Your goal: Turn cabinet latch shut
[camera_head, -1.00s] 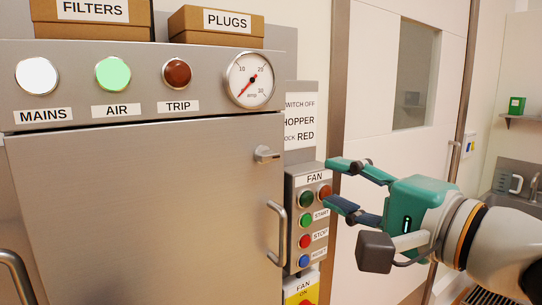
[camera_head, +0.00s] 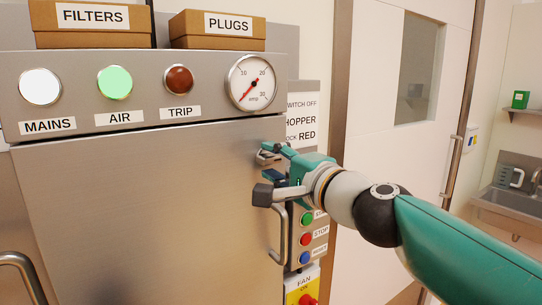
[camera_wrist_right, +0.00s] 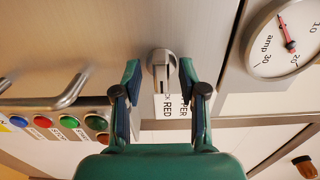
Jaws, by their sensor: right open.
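The cabinet latch (camera_head: 264,157) is a small grey metal lever near the upper right corner of the steel cabinet door (camera_head: 140,210). In the head view my right gripper (camera_head: 274,163) is at the latch and partly hides it. In the right wrist view the latch (camera_wrist_right: 161,66) shows as a round base with a short lever, lying between my spread fingers (camera_wrist_right: 160,84). The lever points across toward the door's right edge. The fingers are open, with a gap on both sides of the lever. My left gripper is out of view.
A bar handle (camera_head: 283,240) stands out from the door just below my right gripper. The gauge (camera_head: 252,83) is above the latch. Free space lies before the white door (camera_head: 375,130).

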